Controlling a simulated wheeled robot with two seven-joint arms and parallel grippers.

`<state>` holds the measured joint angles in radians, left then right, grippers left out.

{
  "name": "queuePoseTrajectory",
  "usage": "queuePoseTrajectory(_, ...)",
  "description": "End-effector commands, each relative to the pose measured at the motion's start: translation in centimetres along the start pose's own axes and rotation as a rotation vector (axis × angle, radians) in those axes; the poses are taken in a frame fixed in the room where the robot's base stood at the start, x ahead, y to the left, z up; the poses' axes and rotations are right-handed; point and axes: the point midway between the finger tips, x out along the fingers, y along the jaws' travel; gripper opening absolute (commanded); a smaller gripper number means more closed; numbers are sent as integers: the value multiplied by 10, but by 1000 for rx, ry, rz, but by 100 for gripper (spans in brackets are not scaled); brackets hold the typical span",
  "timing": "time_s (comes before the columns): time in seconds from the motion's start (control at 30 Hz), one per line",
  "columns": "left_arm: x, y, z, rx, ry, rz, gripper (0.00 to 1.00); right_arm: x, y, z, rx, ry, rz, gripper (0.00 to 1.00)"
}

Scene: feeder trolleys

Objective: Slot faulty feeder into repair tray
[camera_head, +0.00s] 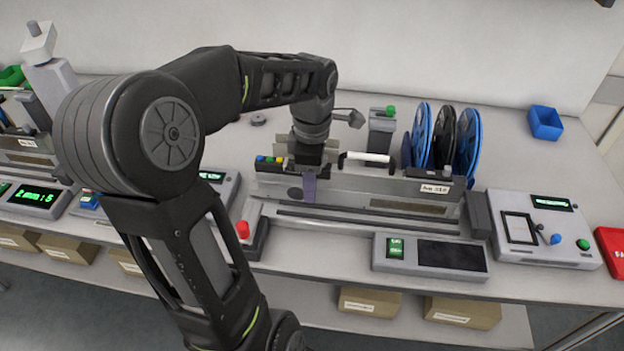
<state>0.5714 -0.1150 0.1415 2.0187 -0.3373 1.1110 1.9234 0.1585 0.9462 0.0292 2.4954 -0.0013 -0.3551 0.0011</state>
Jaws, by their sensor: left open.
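A long grey feeder (355,187) with a white label lies in a slotted base in the middle of the bench. Blue and black reels (443,135) stand at its right end, and small coloured buttons sit at its left end. My left gripper (308,178) points down at the feeder's left part. It is open, with one finger showing in front of the feeder's side; the other finger is hidden, and I cannot tell whether it touches the feeder. A red piece with white letters (612,250) is cut off at the right edge; I cannot tell whether it is the repair tray. My right gripper is out of view.
A console with a blue knob (545,232) stands right of the base, and a dark-screen panel (430,256) in front of it. A red button box (248,235) is at the base's left end. A blue bin (545,122) stands at the back right. Cardboard boxes (462,311) sit below.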

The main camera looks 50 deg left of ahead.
Motion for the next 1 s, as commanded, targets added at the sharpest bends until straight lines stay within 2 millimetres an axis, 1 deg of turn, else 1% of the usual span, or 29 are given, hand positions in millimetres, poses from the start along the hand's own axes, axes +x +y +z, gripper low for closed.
queuePoseTrajectory(0.17,-17,1,1,1,-1,5,47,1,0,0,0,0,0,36)
queuePoseTrajectory(0.4,-57,1,0,1,-1,5,47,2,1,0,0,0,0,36)
queuePoseTrajectory(0.5,-69,1,0,1,-1,4,47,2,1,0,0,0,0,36)
queuePoseTrajectory(0.63,-76,0,0,1,0,2,47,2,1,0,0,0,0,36)
queuePoseTrajectory(1.0,-76,0,0,0,0,1,47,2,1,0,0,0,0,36)
